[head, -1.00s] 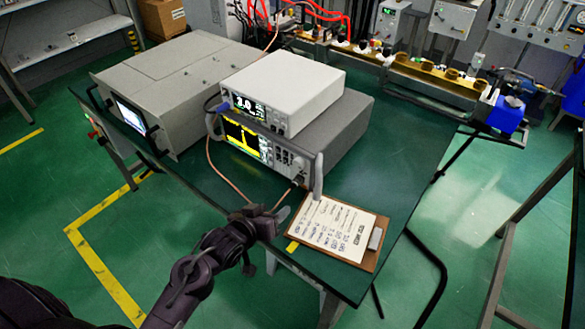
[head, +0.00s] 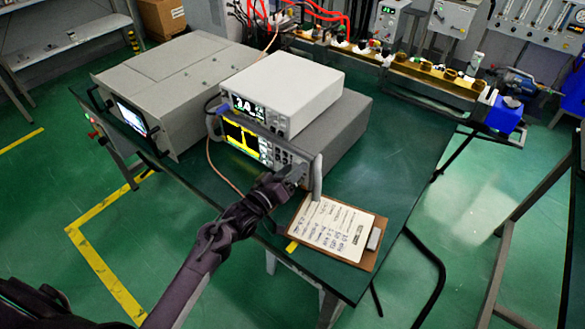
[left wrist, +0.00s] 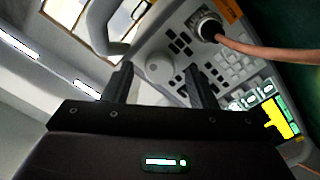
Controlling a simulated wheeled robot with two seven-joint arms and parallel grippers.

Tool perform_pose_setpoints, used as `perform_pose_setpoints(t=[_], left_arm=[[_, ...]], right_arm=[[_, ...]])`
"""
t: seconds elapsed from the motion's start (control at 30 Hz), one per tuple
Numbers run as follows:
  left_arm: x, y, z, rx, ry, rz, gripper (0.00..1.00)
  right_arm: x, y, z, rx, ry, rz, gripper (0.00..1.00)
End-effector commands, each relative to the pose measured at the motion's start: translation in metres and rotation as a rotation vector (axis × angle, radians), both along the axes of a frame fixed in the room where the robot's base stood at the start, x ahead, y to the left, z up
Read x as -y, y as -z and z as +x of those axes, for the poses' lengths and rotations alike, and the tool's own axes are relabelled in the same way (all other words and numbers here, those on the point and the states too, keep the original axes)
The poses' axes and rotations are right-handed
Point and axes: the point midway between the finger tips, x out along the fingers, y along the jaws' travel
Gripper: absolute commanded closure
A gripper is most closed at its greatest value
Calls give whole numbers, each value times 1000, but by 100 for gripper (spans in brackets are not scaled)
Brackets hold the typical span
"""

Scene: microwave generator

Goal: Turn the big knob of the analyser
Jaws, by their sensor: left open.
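The analyser (head: 345,135) is the grey instrument with a yellow trace on its screen, on the green bench under a smaller white instrument. Its big round light-grey knob (left wrist: 158,67) shows in the left wrist view, on the button panel. My left gripper (head: 293,177) is at the right part of the analyser's front, by the right handle, and hides the knob in the head view. In the left wrist view its two dark fingers stand open, one on each side of the knob in the picture, with nothing gripped. I cannot tell whether they touch it. My right gripper is not in view.
The white instrument (head: 285,85) sits on the analyser. A clipboard (head: 332,228) lies at the bench's front edge, just right of my gripper. A cable (left wrist: 265,53) plugs into the panel near the knob. A large grey box (head: 185,80) stands at left. The bench's right side is clear.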

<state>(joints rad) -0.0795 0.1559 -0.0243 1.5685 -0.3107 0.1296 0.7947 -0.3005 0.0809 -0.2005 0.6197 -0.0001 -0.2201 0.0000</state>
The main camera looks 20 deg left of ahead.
Motion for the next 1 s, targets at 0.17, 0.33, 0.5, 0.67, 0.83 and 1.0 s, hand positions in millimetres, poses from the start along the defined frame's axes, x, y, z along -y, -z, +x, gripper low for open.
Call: perform_pose_setpoints(t=[0.17, 0.33, 0.5, 0.67, 0.83, 1.0], left_arm=[[2, 0, 7, 0, -1, 1, 48], [2, 0, 7, 0, -1, 1, 48], [2, 0, 6, 0, -1, 1, 68], [2, 0, 6, 0, -1, 1, 89], [2, 0, 6, 1, -1, 6, 93], [2, 0, 6, 13, -1, 39, 93]], right_arm=[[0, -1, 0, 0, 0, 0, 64], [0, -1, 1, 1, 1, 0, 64], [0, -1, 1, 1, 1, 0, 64], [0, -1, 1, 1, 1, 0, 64], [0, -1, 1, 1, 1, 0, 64], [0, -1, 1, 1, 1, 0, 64]])
